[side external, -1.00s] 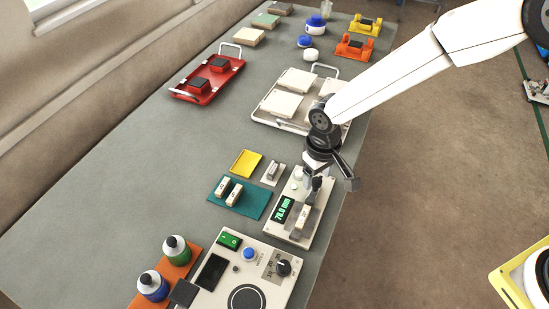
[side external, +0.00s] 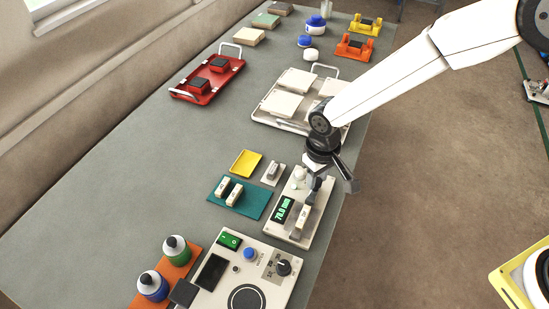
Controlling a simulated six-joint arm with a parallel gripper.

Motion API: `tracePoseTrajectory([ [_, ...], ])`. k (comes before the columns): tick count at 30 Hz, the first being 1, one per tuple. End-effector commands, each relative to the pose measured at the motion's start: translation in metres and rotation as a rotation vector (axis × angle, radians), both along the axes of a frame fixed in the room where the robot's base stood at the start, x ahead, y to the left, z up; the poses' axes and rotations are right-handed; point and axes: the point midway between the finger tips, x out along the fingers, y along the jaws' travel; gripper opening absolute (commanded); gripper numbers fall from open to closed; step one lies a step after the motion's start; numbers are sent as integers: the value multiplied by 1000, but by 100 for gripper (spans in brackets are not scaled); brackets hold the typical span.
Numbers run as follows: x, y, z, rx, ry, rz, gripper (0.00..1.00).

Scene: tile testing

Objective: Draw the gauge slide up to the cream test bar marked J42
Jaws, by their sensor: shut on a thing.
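The gauge (side external: 322,216) is a pale cream block near the table's right edge, with a green-lit display (side external: 284,209) that appears to read 70.0 mm. A cream test bar (side external: 302,217) sits on it, beside the display; its marking is too small to read. My gripper (side external: 312,196) points down over the gauge, just behind this bar, with its fingers shut on what appears to be the gauge slide, mostly hidden by the fingers.
A control box (side external: 235,268) with a knob and buttons stands in front. Bottles on an orange mat (side external: 179,273) are at front left. A yellow tray (side external: 245,163) and a small pale plate (side external: 273,172) lie left. A white tray (side external: 263,117) of tiles and red tray (side external: 183,94) stand behind.

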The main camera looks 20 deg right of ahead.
Motion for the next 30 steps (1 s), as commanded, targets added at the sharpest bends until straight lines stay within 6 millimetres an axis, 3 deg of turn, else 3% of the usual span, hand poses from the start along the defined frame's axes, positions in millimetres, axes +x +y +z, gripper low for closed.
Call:
tracePoseTrajectory([
  [30,-14,14,0,0,1,0,0],
])
